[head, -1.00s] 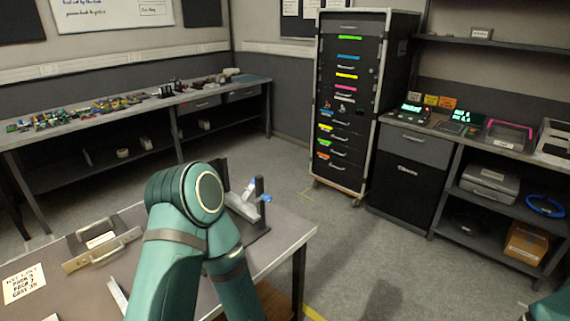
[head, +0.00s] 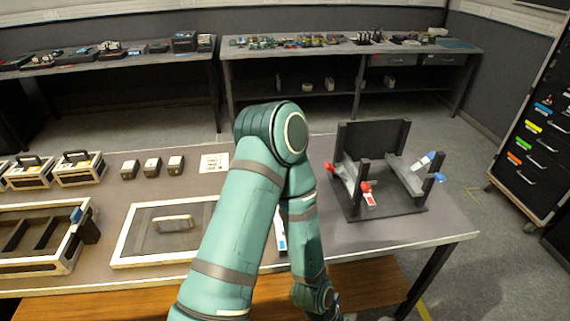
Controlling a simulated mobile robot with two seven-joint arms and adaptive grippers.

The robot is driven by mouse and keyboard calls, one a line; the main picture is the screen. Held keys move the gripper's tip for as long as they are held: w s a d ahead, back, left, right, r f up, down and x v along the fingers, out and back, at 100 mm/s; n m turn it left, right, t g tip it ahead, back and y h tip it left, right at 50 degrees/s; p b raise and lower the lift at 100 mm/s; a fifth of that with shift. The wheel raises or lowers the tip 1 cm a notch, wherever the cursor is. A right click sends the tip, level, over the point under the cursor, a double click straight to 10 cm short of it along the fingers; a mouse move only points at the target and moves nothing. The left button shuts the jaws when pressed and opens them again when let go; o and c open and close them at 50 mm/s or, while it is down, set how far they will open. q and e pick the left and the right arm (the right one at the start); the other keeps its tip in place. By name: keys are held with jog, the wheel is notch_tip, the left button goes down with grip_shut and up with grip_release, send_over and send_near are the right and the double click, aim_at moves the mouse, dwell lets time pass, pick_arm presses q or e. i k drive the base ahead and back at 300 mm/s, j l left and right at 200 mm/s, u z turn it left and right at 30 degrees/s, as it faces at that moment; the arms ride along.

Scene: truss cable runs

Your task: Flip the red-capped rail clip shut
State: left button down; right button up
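A black stand (head: 385,209) with upright posts and two grey sloping rails is on the right part of the table. A red cap (head: 366,187) shows at its front left post, with a red-and-white piece (head: 370,199) beside it. This is the red-capped rail clip; it is too small to tell whether it is open or shut. A blue cap (head: 439,177) and a blue-and-white piece (head: 430,159) are at the right post. My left arm rises in the middle and bends down left of the stand, apart from it in the picture. Neither gripper is in view.
The table (head: 345,238) holds a flat framed tray (head: 122,248) with a handle, an open crate (head: 70,262), small cases (head: 80,168), several dark blocks (head: 152,166) and a paper note (head: 213,162). Its right edge is just beyond the stand. A drawer cabinet (head: 535,140) stands far right.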

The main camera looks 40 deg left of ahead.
aim_at(340, 172)
jog(key=u, duration=0.85)
